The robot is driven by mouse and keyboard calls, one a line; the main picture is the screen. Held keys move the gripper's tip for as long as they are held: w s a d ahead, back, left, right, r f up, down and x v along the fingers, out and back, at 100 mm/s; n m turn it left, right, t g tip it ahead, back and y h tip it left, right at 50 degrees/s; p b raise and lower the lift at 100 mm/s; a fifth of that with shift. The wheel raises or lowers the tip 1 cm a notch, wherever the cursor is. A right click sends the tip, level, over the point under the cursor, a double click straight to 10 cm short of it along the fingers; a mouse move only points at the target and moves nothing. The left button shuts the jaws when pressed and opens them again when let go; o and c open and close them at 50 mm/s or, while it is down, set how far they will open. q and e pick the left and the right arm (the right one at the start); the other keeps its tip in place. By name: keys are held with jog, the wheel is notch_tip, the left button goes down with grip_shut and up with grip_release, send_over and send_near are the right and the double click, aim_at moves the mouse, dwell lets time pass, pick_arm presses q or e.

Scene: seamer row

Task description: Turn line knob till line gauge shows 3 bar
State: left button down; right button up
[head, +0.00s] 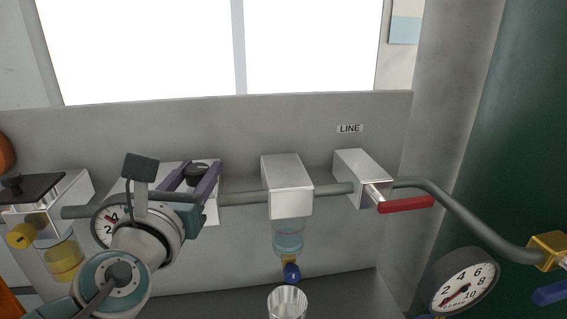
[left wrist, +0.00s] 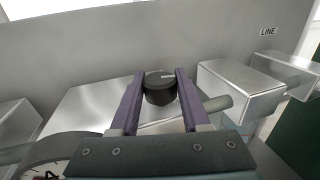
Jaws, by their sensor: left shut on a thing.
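The black line knob (head: 197,171) sits on top of a silver regulator block. It also shows in the left wrist view (left wrist: 160,90), with a pale mark on its top. My left gripper (head: 196,177) is shut on the knob, one purple finger on each side, as the left wrist view (left wrist: 160,83) shows. The round white line gauge (head: 101,230) is left of the block and partly hidden by my left arm. Its red needle seems to lie between 2 and 4, but I cannot read it exactly. My right gripper is not in view.
Another gauge (head: 464,281) at lower right reads near zero. A silver block with a clear bowl (head: 288,235) hangs above a glass (head: 287,302). Grey pipe runs along the wall panel.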

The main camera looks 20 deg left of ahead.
pick_arm(q)
jog(key=shift+d+n+g+y, duration=0.1)
jog(key=shift+n+g+y, duration=0.2)
jog(key=shift+n+y, duration=0.5)
jog(key=shift+n+g+y, duration=0.7)
jog(key=shift+y, duration=0.7)
jog(key=shift+c, duration=1.9)
grip_release()
jog(key=p+v, duration=0.2)
jog(key=v, duration=0.8)
